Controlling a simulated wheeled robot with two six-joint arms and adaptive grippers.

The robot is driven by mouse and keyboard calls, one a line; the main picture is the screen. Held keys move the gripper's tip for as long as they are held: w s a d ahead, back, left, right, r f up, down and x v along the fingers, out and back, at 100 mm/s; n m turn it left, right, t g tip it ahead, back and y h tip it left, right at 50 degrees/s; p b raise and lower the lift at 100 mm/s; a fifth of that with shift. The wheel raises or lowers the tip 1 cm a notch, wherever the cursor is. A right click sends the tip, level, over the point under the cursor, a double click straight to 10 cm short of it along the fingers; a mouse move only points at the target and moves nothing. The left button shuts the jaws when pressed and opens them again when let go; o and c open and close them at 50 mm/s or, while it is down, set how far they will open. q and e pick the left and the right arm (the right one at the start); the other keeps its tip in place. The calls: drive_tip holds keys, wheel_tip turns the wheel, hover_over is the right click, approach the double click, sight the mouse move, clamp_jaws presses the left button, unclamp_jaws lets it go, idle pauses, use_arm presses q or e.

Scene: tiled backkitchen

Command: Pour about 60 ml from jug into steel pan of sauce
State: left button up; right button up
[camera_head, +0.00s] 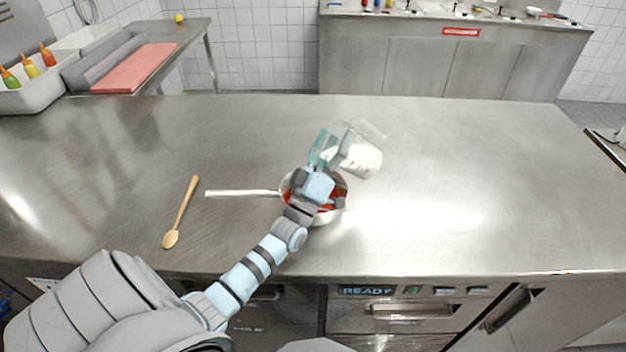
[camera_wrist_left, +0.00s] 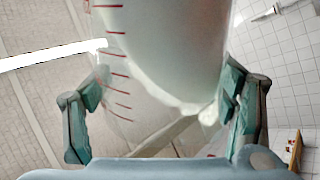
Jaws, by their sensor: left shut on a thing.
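My left gripper (camera_head: 323,152) is shut on the clear jug (camera_head: 346,137) and holds it above the counter, over the far right side of the pan. The jug is tilted and holds white liquid, which also shows in the left wrist view (camera_wrist_left: 170,40) behind red measuring marks, between the two teal fingers. No stream from the jug can be made out. The steel pan (camera_head: 242,193) stands on the counter with its handle to the left and red sauce inside. My gripper and wrist hide much of the pan. My right gripper is not in view.
A wooden spoon (camera_head: 183,210) lies on the steel counter (camera_head: 480,160) left of the pan. A white bin with colored bottles (camera_head: 30,70) and a red board (camera_head: 135,68) are at the back left. The counter's right side is clear.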

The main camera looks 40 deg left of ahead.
use_arm(q)
drive_tip(key=shift+s+a+r+n+t+y+b, duration=0.1)
drive_tip(key=shift+r+n+y+b, duration=0.1)
drive_tip(key=shift+n+y, duration=0.5)
drive_tip(key=shift+s+a+r+n+t+y+b, duration=0.15)
drive_tip(key=shift+n+y+b, duration=0.1)
drive_tip(key=shift+n+y, duration=0.4)
drive_tip(key=shift+a+r+n+t+y+b, duration=0.1)
drive_tip(key=shift+n+y+b, duration=0.1)
drive_tip(key=shift+n+y, duration=0.45)
idle(0.7)
drive_tip(key=m+h+p, duration=0.1)
drive_tip(key=m+h, duration=0.1)
drive_tip(key=d+r+m+g+h+p, duration=0.1)
drive_tip(key=m+h+p, duration=0.3)
drive_tip(key=shift+w+d+r+m, duration=0.2)
drive_tip(key=shift+w+m, duration=0.1)
drive_tip(key=shift+w, duration=0.1)
drive_tip(key=shift+a+f, duration=0.15)
drive_tip(key=shift+f, duration=0.4)
drive_tip(key=shift+a+f+b, duration=0.1)
drive_tip(key=shift+f+b, duration=0.05)
drive_tip(key=shift+b, duration=0.2)
